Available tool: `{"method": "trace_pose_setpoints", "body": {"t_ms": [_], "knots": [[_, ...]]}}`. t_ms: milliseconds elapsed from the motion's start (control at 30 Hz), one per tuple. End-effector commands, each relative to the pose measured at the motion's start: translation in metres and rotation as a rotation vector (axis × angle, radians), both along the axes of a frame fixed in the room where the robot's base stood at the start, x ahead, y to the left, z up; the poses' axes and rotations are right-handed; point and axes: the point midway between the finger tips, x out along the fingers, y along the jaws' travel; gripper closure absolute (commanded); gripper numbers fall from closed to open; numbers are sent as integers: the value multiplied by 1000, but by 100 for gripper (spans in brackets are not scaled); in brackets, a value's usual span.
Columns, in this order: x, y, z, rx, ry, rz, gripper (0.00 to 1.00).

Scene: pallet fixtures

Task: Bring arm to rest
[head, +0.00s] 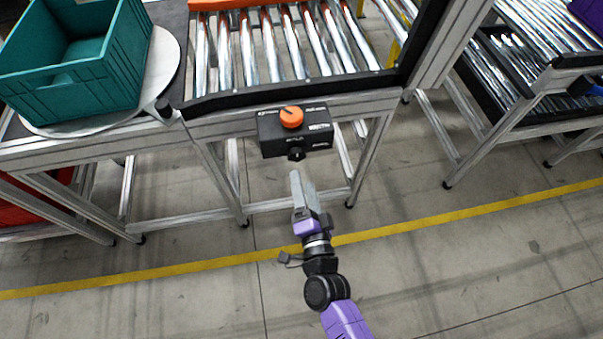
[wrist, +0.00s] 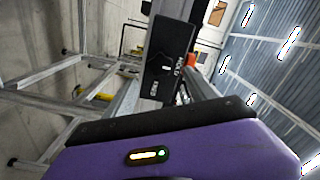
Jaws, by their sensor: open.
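My gripper (head: 298,188) shows in the head view at the end of my purple and black arm, over the floor in front of the roller conveyor. It points toward the conveyor's frame, just below a black control box (head: 296,131) with an orange knob. The jaws look empty, and the gap between them is hard to make out from this angle. In the wrist view the black box (wrist: 170,62) appears ahead of my purple wrist housing. No contact between gripper and box is visible.
A teal crate (head: 112,62) stands on a round plate at the upper left. The roller conveyor (head: 290,45) fills the top middle, and another conveyor rack (head: 530,70) stands at the right. Metal legs stand below. A yellow line (head: 430,228) crosses the open concrete floor.

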Motion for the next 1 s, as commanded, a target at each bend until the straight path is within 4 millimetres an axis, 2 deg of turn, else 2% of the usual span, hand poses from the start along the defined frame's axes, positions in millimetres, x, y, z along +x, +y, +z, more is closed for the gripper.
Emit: {"method": "trace_pose_setpoints", "body": {"t_ms": [167,767,867,933,1000], "knots": [[-7,-2,0,0,0,-1,35],[-7,0,0,-33,-6,6,35],[-3,4,23,-91,-66,22,35],[-11,2,40,-150,-112,28,35],[-25,-10,52,-220,-147,22,35]]}}
